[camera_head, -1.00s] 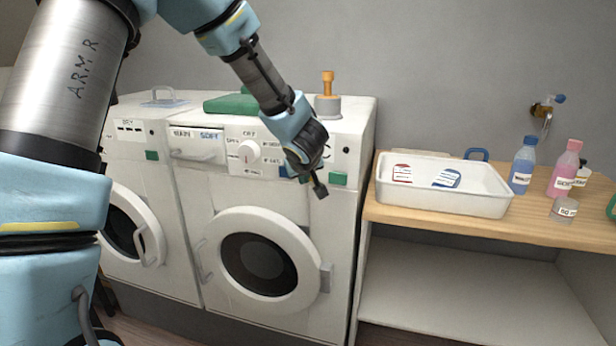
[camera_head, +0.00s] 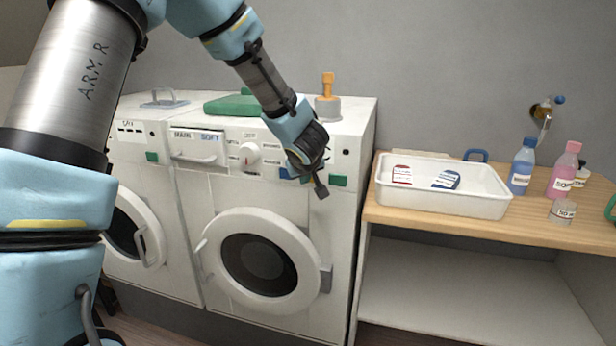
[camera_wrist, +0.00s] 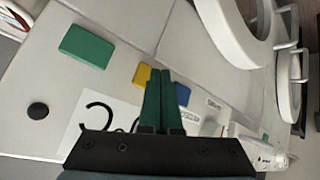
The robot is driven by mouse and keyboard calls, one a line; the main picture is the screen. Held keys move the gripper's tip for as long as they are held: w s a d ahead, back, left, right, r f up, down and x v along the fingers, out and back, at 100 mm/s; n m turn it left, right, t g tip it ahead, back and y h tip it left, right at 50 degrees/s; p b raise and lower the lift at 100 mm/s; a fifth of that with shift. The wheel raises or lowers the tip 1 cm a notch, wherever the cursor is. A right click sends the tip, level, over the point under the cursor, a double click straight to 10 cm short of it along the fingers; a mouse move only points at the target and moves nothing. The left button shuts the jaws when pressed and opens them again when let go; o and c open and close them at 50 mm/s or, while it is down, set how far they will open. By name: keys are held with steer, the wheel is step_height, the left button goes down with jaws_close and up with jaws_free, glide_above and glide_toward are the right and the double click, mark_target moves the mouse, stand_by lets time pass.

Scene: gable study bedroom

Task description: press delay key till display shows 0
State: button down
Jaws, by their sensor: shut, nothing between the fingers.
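My gripper (camera_head: 321,191) is shut and empty, in front of the right washer's control panel. In the wrist view its two dark green fingers (camera_wrist: 162,76) lie side by side, tips between a yellow key (camera_wrist: 142,74) and a blue key (camera_wrist: 182,94); I cannot tell whether they touch either. A green key (camera_wrist: 87,46) lies further left; it also shows in the head view (camera_head: 338,181). The white display (camera_wrist: 98,112) shows part of a black curved figure; my gripper hides the rest, so I cannot read it. No key label is readable as delay.
The right washer (camera_head: 336,240) has a round door, a dial (camera_head: 249,155) and a drawer (camera_head: 197,148). A black round button (camera_wrist: 38,110) is on the panel. A wooden bench (camera_head: 420,217) at the right holds a white tray (camera_head: 440,203) and bottles.

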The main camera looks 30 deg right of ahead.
steer(key=shift+w+d+p, duration=0.3)
steer(key=shift+p, duration=0.05)
stand_by(0.6)
steer(key=shift+s+a, duration=0.55)
steer(key=shift+a, duration=0.05)
stand_by(0.4)
steer(key=shift+s+a+b, duration=0.65)
steer(key=shift+s+a, duration=1.05)
steer(key=shift+s, duration=0.15)
